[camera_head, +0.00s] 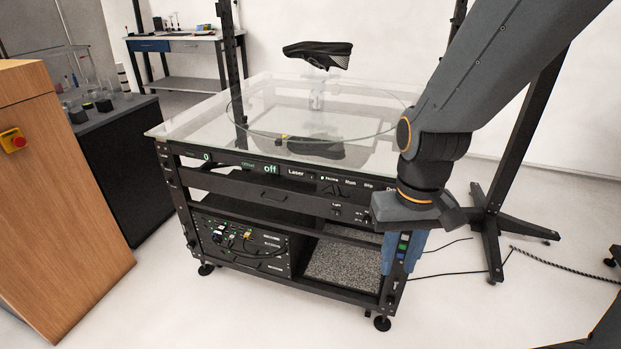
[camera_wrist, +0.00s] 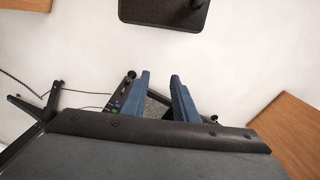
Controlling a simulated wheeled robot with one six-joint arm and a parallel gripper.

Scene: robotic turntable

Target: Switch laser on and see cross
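The turntable cart (camera_head: 262,190) has a glass top with a black shoe (camera_head: 318,54) raised above it on a clear support. Its front panel shows a "Laser" label (camera_head: 296,173) beside a lit "off" readout (camera_head: 270,169); which label the readout belongs to is hard to tell. No laser cross is visible on the shoe or glass. My gripper (camera_head: 402,262) hangs in front of the cart's right front corner, fingers pointing down. The wrist view shows its two blue fingers (camera_wrist: 160,80) apart with nothing between them. Coloured buttons (camera_head: 402,245) on the cart's leg show between the fingers.
A wooden cabinet (camera_head: 58,190) with a red-and-yellow emergency button (camera_head: 13,140) stands left. A dark bench with glassware (camera_head: 95,103) is behind it. A black stand (camera_head: 492,212) and floor cables (camera_head: 510,252) are on the right. The floor in front is clear.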

